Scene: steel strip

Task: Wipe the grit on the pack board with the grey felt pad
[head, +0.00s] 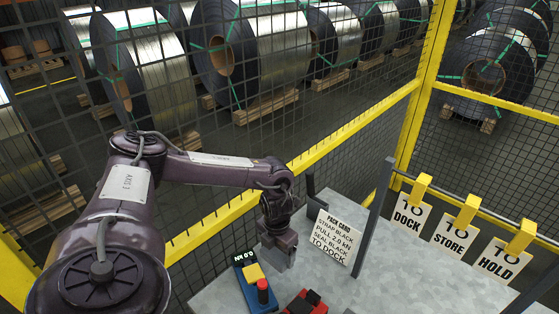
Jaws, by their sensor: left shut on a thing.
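My left gripper (278,257) points down over the near left part of the grey metal bench top (390,275), just behind a blue tool. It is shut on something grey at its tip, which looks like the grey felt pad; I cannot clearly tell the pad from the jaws. I cannot tell whether it touches the surface below. I cannot make out the pack board as a separate thing, nor any grit. My right gripper is not in view.
A blue tool (245,267) with a display, a yellow part and a red knob (263,291) stands close to the gripper. A red device (306,302) is at the bottom edge. A pack card (333,238) stands behind. Hanging tags (410,215) and a yellow-railed mesh fence (350,115) bound the bench.

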